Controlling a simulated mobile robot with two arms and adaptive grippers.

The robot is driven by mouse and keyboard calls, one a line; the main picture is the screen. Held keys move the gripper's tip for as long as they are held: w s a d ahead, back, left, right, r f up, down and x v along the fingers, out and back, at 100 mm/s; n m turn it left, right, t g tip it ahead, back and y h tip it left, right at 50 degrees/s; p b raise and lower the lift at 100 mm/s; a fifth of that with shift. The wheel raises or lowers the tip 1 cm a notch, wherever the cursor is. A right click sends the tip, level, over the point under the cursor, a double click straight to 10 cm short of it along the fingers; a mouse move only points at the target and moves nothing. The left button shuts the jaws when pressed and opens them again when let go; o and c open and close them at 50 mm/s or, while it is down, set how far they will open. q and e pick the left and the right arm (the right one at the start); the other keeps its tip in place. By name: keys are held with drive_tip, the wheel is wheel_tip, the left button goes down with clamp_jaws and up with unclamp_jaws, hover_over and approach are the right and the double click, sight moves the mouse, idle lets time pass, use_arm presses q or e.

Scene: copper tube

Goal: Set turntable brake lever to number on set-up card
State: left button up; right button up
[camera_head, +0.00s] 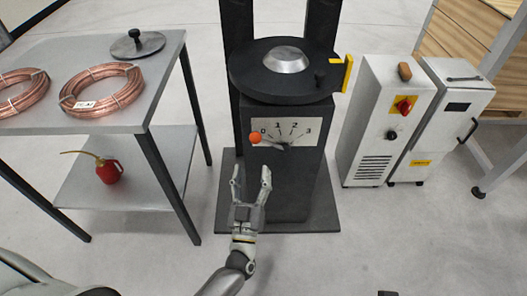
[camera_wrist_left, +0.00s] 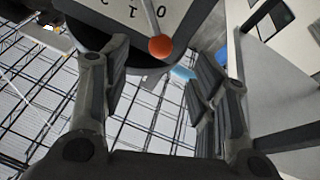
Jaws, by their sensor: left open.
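The turntable (camera_head: 286,80) is a black disc with a silver hub on a dark pedestal. The pale number plate (camera_head: 300,127) on its front reads 0, 1, 2, 3 from left to right. The brake lever's orange ball (camera_head: 255,138) is at the left, by the 0; its metal arm (camera_head: 271,145) runs to a pivot below the numbers. In the left wrist view the ball (camera_wrist_left: 160,46) is close to the 0. My left gripper (camera_head: 251,174) is open and empty, below and apart from the ball. I cannot make out a set-up card. My right gripper is not in view.
A steel table (camera_head: 75,55) with copper coils (camera_head: 102,88) stands at the left, a red oil can (camera_head: 108,170) on its lower shelf. Grey cabinets (camera_head: 388,120) stand to the right. A yellow bracket (camera_head: 347,73) is at the disc's right edge. Floor in front is clear.

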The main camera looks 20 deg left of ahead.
sight(256, 137)
use_arm(q)
drive_tip(key=shift+y, duration=0.3)
drive_tip(key=x, duration=1)
drive_tip(key=shift+a+r, duration=0.1)
drive_tip(key=shift+r, duration=0.2)
drive_tip(key=shift+w+r, duration=0.15)
drive_tip(key=shift+w, duration=0.15)
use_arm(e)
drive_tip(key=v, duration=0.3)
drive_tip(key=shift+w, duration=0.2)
use_arm(q)
drive_tip(key=shift+c, duration=0.2)
clamp_jaws()
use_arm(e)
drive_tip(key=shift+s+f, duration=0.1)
